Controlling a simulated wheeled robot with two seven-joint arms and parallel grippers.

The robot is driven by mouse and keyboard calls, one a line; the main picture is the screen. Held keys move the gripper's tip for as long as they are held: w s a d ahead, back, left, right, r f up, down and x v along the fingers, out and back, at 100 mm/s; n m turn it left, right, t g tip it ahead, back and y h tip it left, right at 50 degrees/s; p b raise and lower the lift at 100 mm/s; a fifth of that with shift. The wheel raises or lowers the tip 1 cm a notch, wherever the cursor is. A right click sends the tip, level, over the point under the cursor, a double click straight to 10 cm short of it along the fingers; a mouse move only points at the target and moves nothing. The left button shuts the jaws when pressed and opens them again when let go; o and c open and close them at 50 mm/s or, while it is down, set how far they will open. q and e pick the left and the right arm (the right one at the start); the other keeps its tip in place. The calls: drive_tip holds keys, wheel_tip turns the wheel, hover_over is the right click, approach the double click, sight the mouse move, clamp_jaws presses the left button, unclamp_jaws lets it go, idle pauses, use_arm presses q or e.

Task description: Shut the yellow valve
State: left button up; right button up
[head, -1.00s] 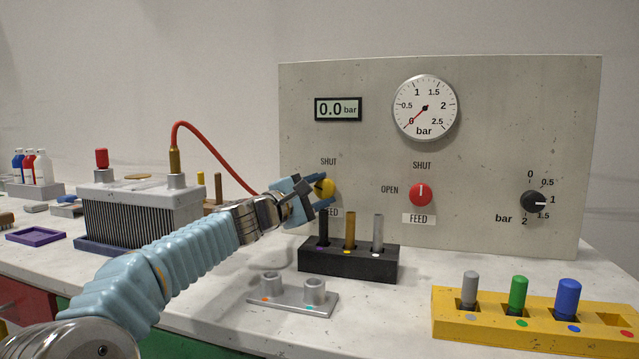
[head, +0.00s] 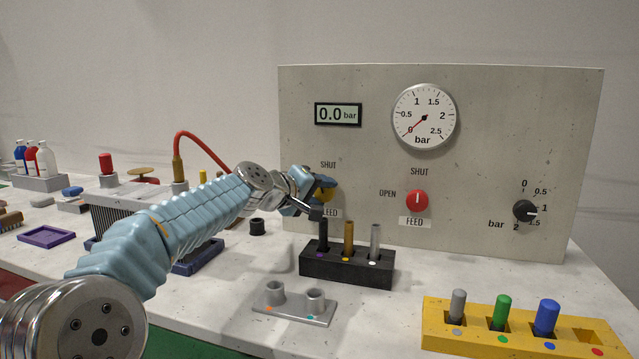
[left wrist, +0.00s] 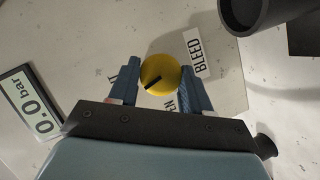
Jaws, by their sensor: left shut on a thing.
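The yellow valve (head: 323,195) is a round knob low on the left of the grey panel, partly hidden by my gripper in the head view. In the left wrist view, the yellow valve (left wrist: 165,72) sits between the two blue fingers. Its black mark points to the lower left there, between the partly covered SHUT and OPEN labels. The BLEED label (left wrist: 198,53) is on the opposite side from SHUT. My left gripper (head: 325,197) is shut on the valve; it also shows in the left wrist view (left wrist: 158,84). My right gripper is not in view.
The red FEED valve (head: 417,200) is to the right, with its mark upright. The digital display (head: 338,114) reads 0.0 bar, and the dial gauge (head: 424,117) points at 0. A black rack (head: 346,270) with three upright pegs stands just below my gripper.

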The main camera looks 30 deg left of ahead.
use_arm(q)
drive_tip(key=shift+d+f+m+g+y, duration=0.15)
drive_tip(key=shift+m+g+y, duration=0.3)
drive_tip(key=shift+m, duration=0.55)
drive_tip(key=shift+p, duration=0.3)
drive_tip(key=o, duration=1)
drive_tip(key=shift+o, duration=0.2)
drive_tip(key=d+b+v, duration=0.1)
drive_tip(key=v, duration=1.2)
drive_tip(key=shift+s+a+b, duration=0.35)
drive_tip(key=shift+a, duration=0.05)
